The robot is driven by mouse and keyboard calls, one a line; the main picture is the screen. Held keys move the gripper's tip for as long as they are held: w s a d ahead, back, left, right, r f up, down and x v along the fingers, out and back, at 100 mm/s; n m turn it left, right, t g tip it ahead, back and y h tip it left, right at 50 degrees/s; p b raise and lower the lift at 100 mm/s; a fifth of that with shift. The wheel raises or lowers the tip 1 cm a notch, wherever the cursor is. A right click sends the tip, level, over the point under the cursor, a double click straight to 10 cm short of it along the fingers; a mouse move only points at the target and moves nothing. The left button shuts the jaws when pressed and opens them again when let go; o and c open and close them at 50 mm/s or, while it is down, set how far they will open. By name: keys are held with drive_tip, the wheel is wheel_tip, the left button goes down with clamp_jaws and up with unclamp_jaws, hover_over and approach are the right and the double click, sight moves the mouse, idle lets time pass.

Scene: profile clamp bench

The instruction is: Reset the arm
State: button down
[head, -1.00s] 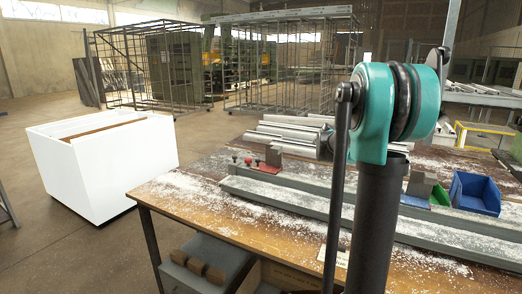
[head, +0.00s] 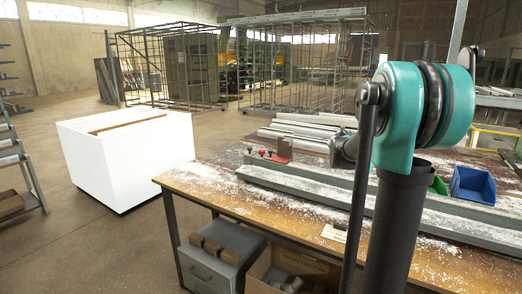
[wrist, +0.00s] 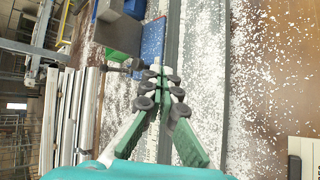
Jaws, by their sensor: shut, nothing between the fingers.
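My gripper (wrist: 160,78) shows in the wrist view, its green fingers with dark joints brought together at the tips and nothing between them. It hangs over the long grey metal rail (wrist: 175,30) on the bench; the gap below it is hard to judge. In the head view my teal arm joint stands at the right, and my gripper is hidden there. The workbench (head: 205,185) has a wooden top scattered with pale shavings. The long rail (head: 300,187) also shows along it in the head view.
Several silver profiles lie at the bench's back (head: 300,130) and at the left in the wrist view (wrist: 72,120). A blue bin (head: 472,184) stands at the right. A white box cart (head: 130,160) stands on the floor at the left. A drawer cabinet (head: 207,268) is under the bench.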

drive_tip(key=s+a+f+m+t+y, duration=0.1)
drive_tip(key=s+a+f+m+y, duration=0.1)
drive_tip(key=a, duration=0.6)
drive_tip(key=s+a+f+m+t+y, duration=0.2)
drive_tip(key=s+a+f+y, duration=0.3)
drive_tip(key=a, duration=0.4)
drive_tip(key=s+a+f+m+t+y, duration=0.2)
drive_tip(key=s+a+f, duration=0.3)
drive_tip(key=a, duration=0.4)
drive_tip(key=shift+s+a+f+m+y, duration=0.1)
drive_tip(key=shift+s+f+m+y, duration=0.1)
drive_tip(key=shift+f+y, duration=0.2)
drive_tip(key=shift+s+a+f+m+y, duration=0.1)
drive_tip(key=shift+f+m+y, duration=0.1)
drive_tip(key=shift+f+y, duration=0.15)
drive_tip(key=s+f+g, duration=0.2)
drive_tip(key=s+f, duration=0.5)
drive_tip(key=s, duration=0.6)
drive_tip(key=shift+a+f+g, duration=0.3)
drive_tip(key=shift+a+g, duration=0.1)
